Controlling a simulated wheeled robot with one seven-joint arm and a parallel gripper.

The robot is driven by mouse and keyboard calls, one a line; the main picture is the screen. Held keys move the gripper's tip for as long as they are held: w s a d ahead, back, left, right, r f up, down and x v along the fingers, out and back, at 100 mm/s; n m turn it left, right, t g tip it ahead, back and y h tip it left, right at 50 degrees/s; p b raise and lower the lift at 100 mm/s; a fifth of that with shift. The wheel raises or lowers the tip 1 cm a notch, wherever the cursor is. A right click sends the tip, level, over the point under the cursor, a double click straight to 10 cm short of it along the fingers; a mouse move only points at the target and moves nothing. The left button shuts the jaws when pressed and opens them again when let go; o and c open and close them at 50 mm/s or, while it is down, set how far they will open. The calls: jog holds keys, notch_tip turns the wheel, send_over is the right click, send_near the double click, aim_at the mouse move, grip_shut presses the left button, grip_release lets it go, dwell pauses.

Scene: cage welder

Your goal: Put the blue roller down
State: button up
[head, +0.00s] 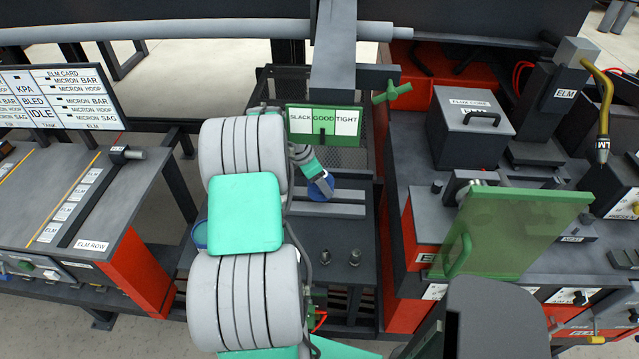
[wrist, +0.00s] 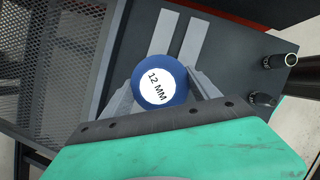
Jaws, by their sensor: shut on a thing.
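The blue roller (wrist: 160,85) has a round end with a white "12 MM" label facing the wrist camera. My gripper (wrist: 163,92) is shut on it, with one grey finger on each side. In the head view the roller (head: 320,187) is at the end of my arm, partly covered by the gripper. It is over or beside the two light grey strips (head: 337,210) on the dark bench. The strips also show beyond the roller in the wrist view (wrist: 181,38). I cannot tell whether the roller touches the bench; its underside is hidden.
A green SLACK/GOOD/TIGHT sign (head: 323,121) stands behind the roller, near a mesh panel (head: 345,158). Two dark pegs (head: 354,257) stand at the bench front. A translucent green panel (head: 510,232) and a grey FLUX CORE box (head: 470,125) are to the right. My arm hides the bench's left part.

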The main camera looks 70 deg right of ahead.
jog(key=shift+f, duration=1.25)
jog(key=shift+f, duration=0.1)
jog(key=o, duration=2)
